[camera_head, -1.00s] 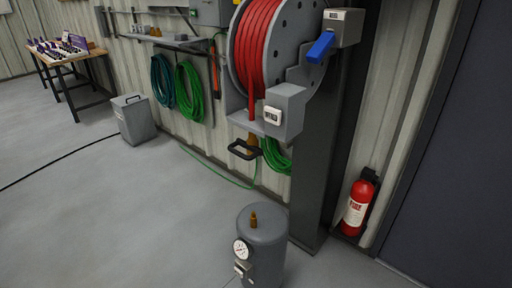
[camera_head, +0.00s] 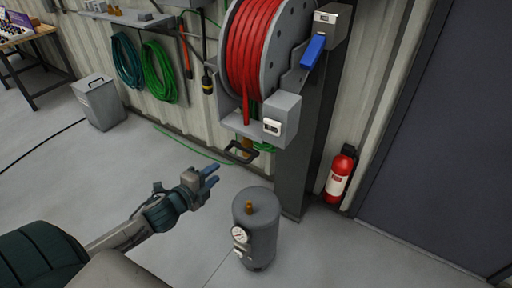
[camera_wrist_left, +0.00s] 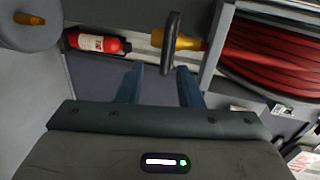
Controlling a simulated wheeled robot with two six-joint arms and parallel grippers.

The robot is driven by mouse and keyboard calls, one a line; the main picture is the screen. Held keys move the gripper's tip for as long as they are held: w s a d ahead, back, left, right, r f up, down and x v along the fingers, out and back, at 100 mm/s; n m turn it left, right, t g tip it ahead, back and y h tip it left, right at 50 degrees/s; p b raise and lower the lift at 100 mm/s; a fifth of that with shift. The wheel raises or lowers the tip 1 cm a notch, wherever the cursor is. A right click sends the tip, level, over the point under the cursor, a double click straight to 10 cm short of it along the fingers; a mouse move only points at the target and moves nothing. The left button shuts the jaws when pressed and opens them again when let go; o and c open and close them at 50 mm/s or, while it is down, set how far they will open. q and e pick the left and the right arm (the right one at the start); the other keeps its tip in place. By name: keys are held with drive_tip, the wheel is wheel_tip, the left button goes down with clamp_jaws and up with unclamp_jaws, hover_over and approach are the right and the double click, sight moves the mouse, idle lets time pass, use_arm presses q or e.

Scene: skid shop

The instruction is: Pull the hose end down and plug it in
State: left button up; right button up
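A red hose (camera_head: 255,50) is wound on a grey wall reel, and its end hangs below as a brass fitting (camera_head: 246,144) with a black handle (camera_head: 242,153). A grey tank (camera_head: 262,232) with a gauge stands on the floor with a brass port (camera_head: 249,206) on top. My left gripper (camera_head: 214,175) is empty, left of and in front of the handle, apart from it. In the left wrist view its two blue fingers (camera_wrist_left: 160,86) are spread. The handle (camera_wrist_left: 170,45) and brass fitting (camera_wrist_left: 188,41) show beyond them. My right gripper is out of view.
A blue lever (camera_head: 313,50) juts from the reel. A fire extinguisher (camera_head: 339,178) hangs right of the dark post. Green hose coils (camera_head: 158,72) hang on the wall, and a grey bin (camera_head: 99,102) stands left. Open floor lies around the tank.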

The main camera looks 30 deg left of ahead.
sight(236, 156)
use_arm(q)
drive_tip(key=x, duration=0.7)
drive_tip(key=d+r+p+x, duration=0.1)
drive_tip(key=x, duration=0.2)
drive_tip(key=shift+w+d, duration=0.1)
drive_tip(key=shift+w, duration=0.4)
drive_tip(key=shift+c, duration=0.2)
clamp_jaws()
